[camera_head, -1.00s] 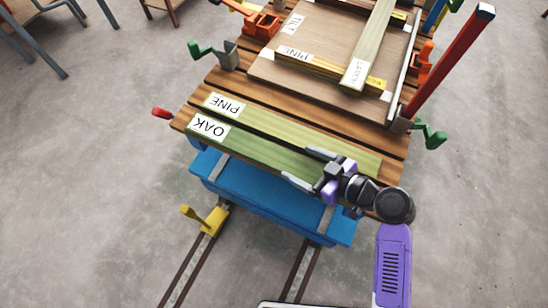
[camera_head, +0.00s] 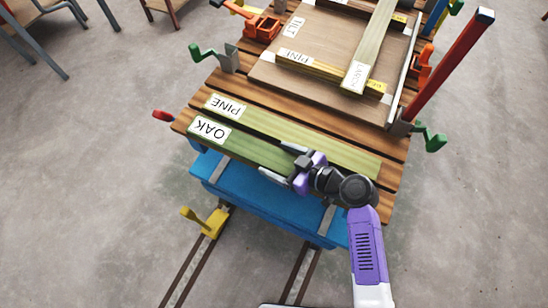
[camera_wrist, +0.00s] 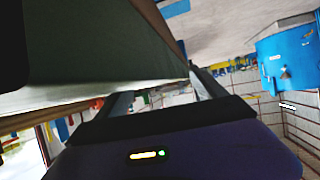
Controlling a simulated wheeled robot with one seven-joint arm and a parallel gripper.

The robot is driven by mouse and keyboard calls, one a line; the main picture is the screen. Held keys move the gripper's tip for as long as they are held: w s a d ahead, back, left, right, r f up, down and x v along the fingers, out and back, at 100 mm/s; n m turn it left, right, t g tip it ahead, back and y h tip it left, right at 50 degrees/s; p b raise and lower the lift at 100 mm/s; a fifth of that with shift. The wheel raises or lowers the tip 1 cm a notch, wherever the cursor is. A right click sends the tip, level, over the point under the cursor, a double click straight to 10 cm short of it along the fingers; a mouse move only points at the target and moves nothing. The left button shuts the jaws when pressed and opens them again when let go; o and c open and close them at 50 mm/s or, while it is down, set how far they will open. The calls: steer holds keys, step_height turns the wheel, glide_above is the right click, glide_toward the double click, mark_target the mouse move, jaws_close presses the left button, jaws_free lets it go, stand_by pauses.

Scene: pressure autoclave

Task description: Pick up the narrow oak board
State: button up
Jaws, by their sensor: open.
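The oak board (camera_head: 250,150) is a flat greenish plank with a white OAK label at its left end, lying along the front edge of a slatted wooden table (camera_head: 392,172). My gripper (camera_head: 278,160) is open at the board's right part, one finger along its back side and one along its front edge. Contact cannot be told. My gripper hides the oak board's right end.
A pine-labelled board (camera_head: 320,141) lies just behind the oak board, with a narrow gap. A panel (camera_head: 330,95) behind carries boards labelled PINE and LARCH (camera_head: 365,60). Green-handled clamps (camera_head: 432,140) and a red post (camera_head: 450,65) stand at the sides. A blue base (camera_head: 255,190) sits below.

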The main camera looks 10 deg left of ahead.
jaws_close()
steer(key=shift+r, duration=0.1)
